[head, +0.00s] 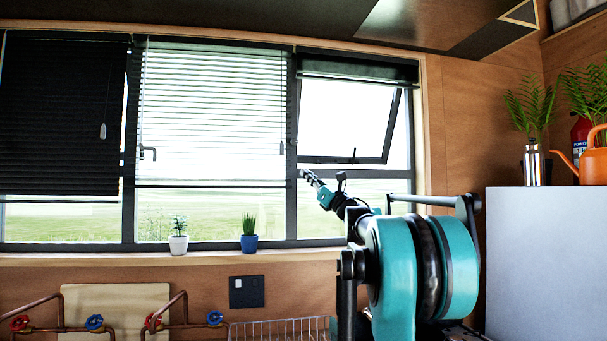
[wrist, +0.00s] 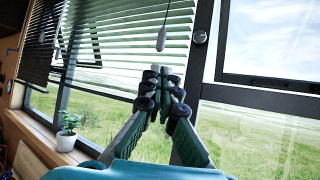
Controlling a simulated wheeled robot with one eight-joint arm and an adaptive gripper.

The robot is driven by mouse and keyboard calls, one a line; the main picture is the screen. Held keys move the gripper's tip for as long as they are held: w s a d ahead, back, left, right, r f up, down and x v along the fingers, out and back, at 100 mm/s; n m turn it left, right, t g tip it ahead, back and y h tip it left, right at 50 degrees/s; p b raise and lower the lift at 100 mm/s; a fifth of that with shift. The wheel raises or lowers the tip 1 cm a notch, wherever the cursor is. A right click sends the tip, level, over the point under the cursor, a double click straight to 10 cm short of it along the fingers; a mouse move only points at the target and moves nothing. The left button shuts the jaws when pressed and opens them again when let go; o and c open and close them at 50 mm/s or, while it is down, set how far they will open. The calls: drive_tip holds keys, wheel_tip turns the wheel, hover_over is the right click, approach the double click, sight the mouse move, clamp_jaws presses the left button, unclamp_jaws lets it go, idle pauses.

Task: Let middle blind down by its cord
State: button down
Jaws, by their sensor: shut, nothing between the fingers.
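The middle blind (head: 212,110) has pale slats and hangs partway down its window, its bottom bar above the lower part of the glass. It also shows in the wrist view (wrist: 125,55). Its cord ends in a pale pull (wrist: 161,41), which shows faintly in the head view (head: 282,148) at the blind's right edge. My gripper (head: 304,174) is in front of the window, near the blind's lower right corner. In the wrist view my gripper (wrist: 160,74) is shut and empty, its fingertips appearing just below the cord pull, not holding it.
A dark blind (head: 60,115) covers most of the left window; the right blind (head: 357,68) is raised above an open pane. A white-potted plant (head: 178,240) and a blue-potted plant (head: 249,238) stand on the sill. Pipes with valves and a wire rack (head: 280,330) are below.

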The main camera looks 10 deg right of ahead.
sight(283, 154)
drive_tip(key=x, duration=1.1)
drive_tip(key=shift+w+a+r, duration=0.15)
drive_tip(key=shift+w+r, duration=0.05)
drive_tip(key=shift+w, duration=0.1)
drive_tip(key=shift+r, duration=0.1)
wheel_tip(283, 154, up, 4)
drive_tip(key=shift+r, duration=0.2)
